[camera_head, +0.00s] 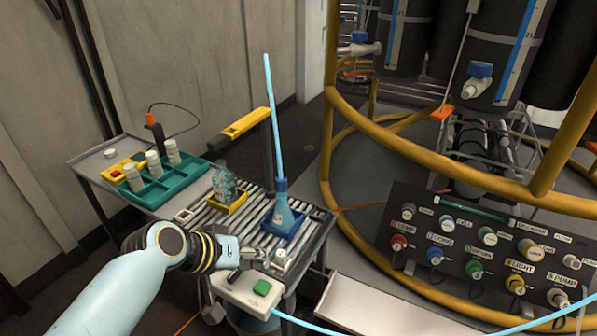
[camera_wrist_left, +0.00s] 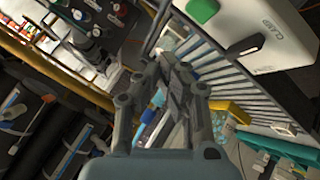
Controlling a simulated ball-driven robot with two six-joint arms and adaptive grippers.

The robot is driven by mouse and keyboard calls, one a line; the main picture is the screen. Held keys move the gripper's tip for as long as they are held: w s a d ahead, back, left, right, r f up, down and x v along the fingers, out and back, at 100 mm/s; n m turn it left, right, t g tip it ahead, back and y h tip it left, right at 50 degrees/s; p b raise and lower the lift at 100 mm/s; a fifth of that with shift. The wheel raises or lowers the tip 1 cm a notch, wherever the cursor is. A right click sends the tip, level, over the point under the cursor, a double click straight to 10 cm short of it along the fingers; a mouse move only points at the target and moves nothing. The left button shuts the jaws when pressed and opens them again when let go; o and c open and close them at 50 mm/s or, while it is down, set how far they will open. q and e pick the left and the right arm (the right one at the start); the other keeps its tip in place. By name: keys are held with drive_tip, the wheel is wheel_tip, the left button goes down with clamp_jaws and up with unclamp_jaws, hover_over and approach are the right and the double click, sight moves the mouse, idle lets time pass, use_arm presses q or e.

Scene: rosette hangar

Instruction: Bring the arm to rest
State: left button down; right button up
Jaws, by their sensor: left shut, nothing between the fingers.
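My left arm comes in from the lower left in the head view. My left gripper (camera_head: 262,256) is shut and empty, over the near edge of the roller table (camera_head: 322,222). It is just above a white box with a green button (camera_head: 262,287). In the left wrist view the shut fingers of the gripper (camera_wrist_left: 178,85) show with the rollers behind them, and the white box (camera_wrist_left: 262,35) is at the upper right. My right gripper is not in view.
A blue flask (camera_head: 284,215) with a tall light-blue tube stands in a blue tray. A clear bottle (camera_head: 224,183) stands in a yellow tray. A green rack (camera_head: 165,187) holds white bottles. A yellow ring frame (camera_head: 430,164) and a dark knob panel (camera_head: 480,245) stand at right.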

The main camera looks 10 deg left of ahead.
use_arm(q)
drive_tip(key=s+a+r+m+g+y, duration=0.15)
drive_tip(key=s+a+r, duration=0.25)
drive_tip(key=s, duration=0.5)
drive_tip(key=s+a+r+g+y, duration=0.1)
drive_tip(key=s+a+r+y, duration=0.25)
drive_tip(key=s, duration=0.45)
drive_tip(key=s+a+r+m+g+y, duration=0.1)
drive_tip(key=s+a+r+y, duration=0.1)
drive_tip(key=s+a+r, duration=0.5)
wheel_tip(320, 180, down, 27)
drive_tip(key=s+g, duration=0.2)
drive_tip(key=s, duration=0.1)
drive_tip(key=s+a+f, duration=0.1)
drive_tip(key=s+f, duration=1.6)
drive_tip(key=s, duration=0.1)
drive_tip(key=shift+s+a+f+n+g+h, duration=0.15)
drive_tip(key=shift+s+a+n+g+h, duration=0.2)
drive_tip(key=shift+g, duration=0.1)
